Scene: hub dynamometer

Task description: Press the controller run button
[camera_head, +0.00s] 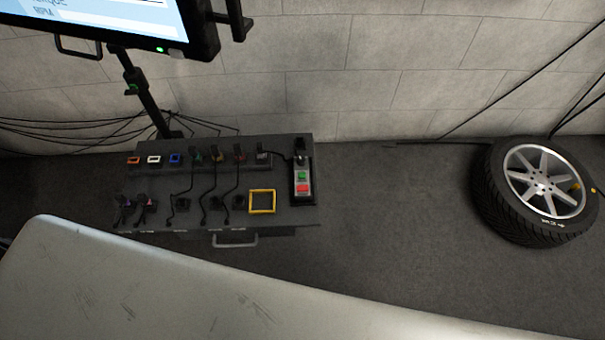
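A dark control bench (280,217) stands on the floor against the wall, left of the middle of the picture. A small upright grey controller (302,166) is at its right end, in a black holder. The controller has a green button (302,175) above a red button (302,188). Which of them is the run button cannot be read at this size. Neither of my grippers shows in the head view. Nothing covers the controller or its buttons.
A large pale, scratched surface (200,285) fills the lower foreground in front of the bench. A monitor (110,20) on a black stand rises behind it. Cables and plugs lie on the bench beside a yellow frame (262,211). A wheel (535,190) lies at the right; the floor between is clear.

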